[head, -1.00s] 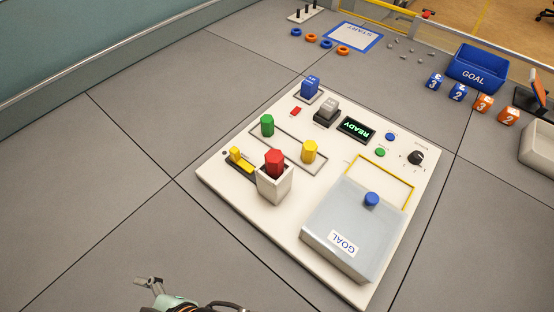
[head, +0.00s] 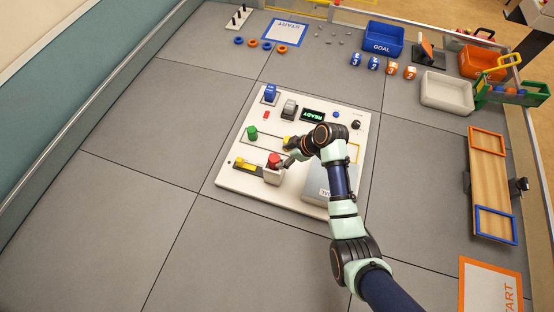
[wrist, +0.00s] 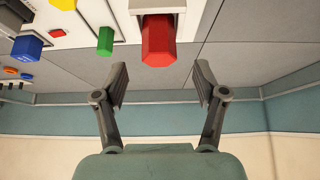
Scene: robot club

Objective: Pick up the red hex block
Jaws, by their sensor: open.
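A yellow block (head: 288,141) is partly behind my arm. Floor left of the board is clear.

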